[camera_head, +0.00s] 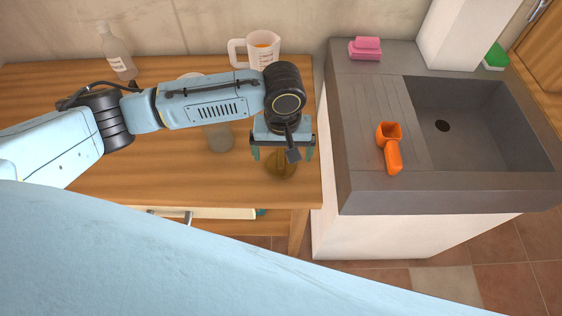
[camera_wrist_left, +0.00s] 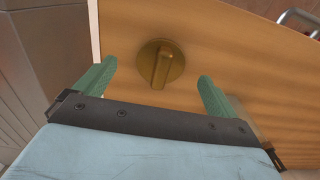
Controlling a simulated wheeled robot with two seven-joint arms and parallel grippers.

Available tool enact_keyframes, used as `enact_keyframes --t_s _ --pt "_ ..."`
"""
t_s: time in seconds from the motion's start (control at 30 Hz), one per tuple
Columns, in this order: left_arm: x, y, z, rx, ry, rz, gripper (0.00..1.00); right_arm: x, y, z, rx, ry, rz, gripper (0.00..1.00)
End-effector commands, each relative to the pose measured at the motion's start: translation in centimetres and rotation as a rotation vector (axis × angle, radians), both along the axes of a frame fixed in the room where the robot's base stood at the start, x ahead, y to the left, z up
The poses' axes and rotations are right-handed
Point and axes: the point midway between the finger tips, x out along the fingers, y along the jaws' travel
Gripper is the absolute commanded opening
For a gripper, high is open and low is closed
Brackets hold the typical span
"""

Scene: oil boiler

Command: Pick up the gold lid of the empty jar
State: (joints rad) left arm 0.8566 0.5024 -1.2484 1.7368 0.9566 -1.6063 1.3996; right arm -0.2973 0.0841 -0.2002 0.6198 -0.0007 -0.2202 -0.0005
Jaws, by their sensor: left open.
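The gold lid (camera_head: 281,167) lies flat on the wooden table, close to its right front corner. In the left wrist view the lid (camera_wrist_left: 161,64) is round with a raised bar across it. My left gripper (camera_head: 283,154) is open above the lid and partly covers it in the head view. In the wrist view its green fingers (camera_wrist_left: 156,80) stand wide on either side of the lid, with nothing between them touching it. A glass jar (camera_head: 219,137) stands on the table behind my left arm, mostly hidden. My right gripper is not in view.
A clear bottle (camera_head: 118,56) and a measuring jug (camera_head: 262,50) with an orange item stand at the table's back. A drawer below the table is partly open.

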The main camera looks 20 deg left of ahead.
Motion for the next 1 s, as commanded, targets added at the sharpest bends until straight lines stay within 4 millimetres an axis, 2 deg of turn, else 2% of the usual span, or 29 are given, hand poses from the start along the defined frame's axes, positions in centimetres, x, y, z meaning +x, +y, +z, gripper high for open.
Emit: enact_keyframes --t_s 0.1,0.23,0.57,0.9,1.0 --pt "0.1 0.5 -2.2 0.004 0.001 0.002 0.96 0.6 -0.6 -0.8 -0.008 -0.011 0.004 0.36" --pt "0.1 0.5 -3.8 0.002 0.001 0.000 0.96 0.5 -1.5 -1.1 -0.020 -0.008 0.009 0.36" --pt "0.1 0.5 -4.3 0.001 -0.001 -0.001 0.94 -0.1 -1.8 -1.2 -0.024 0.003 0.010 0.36" --pt "0.1 0.4 -4.3 0.001 -0.001 -0.001 0.50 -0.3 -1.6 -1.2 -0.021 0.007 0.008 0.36" --pt "0.1 0.4 -4.3 0.001 -0.001 -0.001 0.48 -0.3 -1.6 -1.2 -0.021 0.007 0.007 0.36"
